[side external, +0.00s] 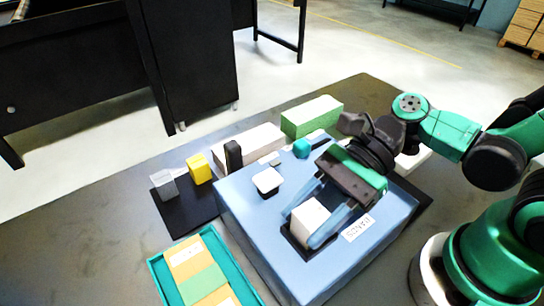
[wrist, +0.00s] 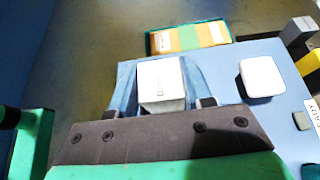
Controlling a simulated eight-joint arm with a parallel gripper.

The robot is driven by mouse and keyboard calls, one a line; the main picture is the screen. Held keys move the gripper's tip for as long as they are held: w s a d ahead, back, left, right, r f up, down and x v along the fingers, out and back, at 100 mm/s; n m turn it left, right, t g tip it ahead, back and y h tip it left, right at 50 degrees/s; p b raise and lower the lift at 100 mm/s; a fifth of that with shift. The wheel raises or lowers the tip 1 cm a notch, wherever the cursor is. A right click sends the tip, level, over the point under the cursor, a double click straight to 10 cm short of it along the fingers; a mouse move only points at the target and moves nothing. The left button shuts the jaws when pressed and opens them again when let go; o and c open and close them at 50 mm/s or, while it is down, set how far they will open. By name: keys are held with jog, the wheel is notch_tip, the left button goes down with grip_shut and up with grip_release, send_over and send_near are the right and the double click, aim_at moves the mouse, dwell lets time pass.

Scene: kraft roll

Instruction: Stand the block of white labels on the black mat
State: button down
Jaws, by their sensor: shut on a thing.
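The white block (side external: 309,218), which I take for the block of labels, is between the fingers of my gripper (side external: 318,215). My gripper is shut on it, over the near part of the blue box top. In the wrist view the white block (wrist: 163,84) sits between the two bluish fingers of my gripper (wrist: 160,88), with a small mark on its near face. A dark patch shows around its foot in the side view; I cannot tell whether it touches the surface. The black mat (side external: 177,214) lies left of the blue box, with grey, yellow and black blocks on or beside it.
The blue box (side external: 250,226) carries a white rounded piece (side external: 267,181), a teal round item (side external: 301,148) and a printed label (side external: 358,228). A teal tray (side external: 159,272) with tan and green pieces stands at front left. White and green long blocks (side external: 312,116) are behind.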

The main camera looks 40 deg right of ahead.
jog(key=shift+f, duration=0.15)
jog(key=shift+f, duration=0.1)
jog(key=shift+c, duration=1.8)
grip_release()
jog(key=shift+d, duration=0.1)
